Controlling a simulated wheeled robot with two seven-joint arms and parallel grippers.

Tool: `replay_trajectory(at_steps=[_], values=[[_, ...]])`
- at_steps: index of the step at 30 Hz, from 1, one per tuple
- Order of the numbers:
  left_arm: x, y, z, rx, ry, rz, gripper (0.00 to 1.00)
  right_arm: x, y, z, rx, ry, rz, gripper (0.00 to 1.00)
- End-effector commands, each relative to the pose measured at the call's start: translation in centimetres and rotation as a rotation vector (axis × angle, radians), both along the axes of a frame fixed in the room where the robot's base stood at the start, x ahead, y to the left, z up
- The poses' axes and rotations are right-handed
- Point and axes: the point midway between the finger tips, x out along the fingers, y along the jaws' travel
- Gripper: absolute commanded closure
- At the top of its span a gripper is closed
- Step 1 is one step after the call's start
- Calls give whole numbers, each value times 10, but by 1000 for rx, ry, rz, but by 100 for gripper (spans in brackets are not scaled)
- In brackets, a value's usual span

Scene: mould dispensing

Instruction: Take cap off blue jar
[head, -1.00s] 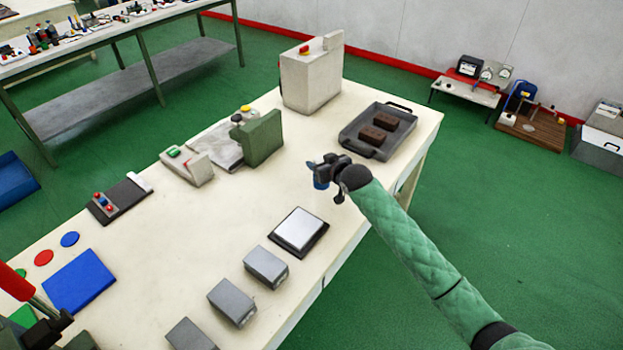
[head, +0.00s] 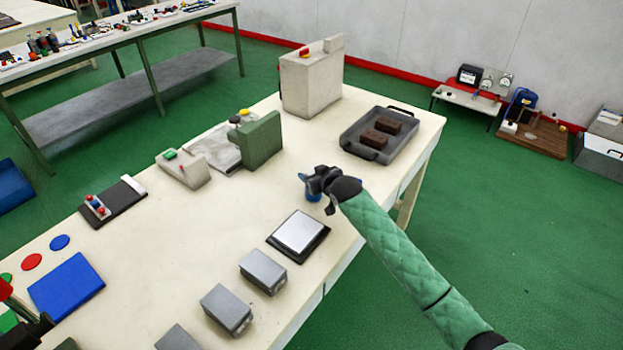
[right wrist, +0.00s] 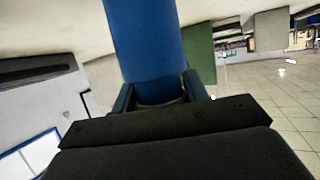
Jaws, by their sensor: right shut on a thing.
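My right gripper (head: 310,190) is over the front half of the table. It is shut on a blue cylinder, which I take for the blue jar (head: 313,196); only a small part of it shows under the dark fingers. In the right wrist view the blue jar (right wrist: 143,40) is large and runs from between the two fingers (right wrist: 160,97) to the top edge. I cannot make out its cap or which end is held. A dark part at the lower left corner (head: 30,328), beside a red piece, may be my left gripper; its jaws are not clear.
A grey tray (head: 345,143) with two brown blocks stands at the far right of the table. A silver plate on a dark base (head: 298,232) and grey boxes (head: 263,271) line the front edge. A blue square (head: 66,287) and coloured discs lie at left. The middle is mostly clear.

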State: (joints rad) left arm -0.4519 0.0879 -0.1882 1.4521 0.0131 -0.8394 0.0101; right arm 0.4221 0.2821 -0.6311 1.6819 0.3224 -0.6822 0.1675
Motion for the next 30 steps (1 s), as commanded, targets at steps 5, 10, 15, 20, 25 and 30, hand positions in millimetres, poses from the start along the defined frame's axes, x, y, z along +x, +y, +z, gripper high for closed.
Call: replay_trajectory(at_steps=[5,10,15,20,25,30], values=[[2,-1,6,-2,2,1,33,0,0,-1,1,-1,0,100],[2,-1,5,-1,3,1,33,0,0,-1,1,-1,0,100],[2,-1,6,-2,2,2,33,0,0,-5,0,0,0,100],[3,-1,6,-1,1,2,33,0,0,-5,0,0,0,34],[3,-1,6,-1,1,2,33,0,0,-5,0,0,0,34],[3,-1,8,-1,0,2,33,-1,0,0,0,0,0,34]])
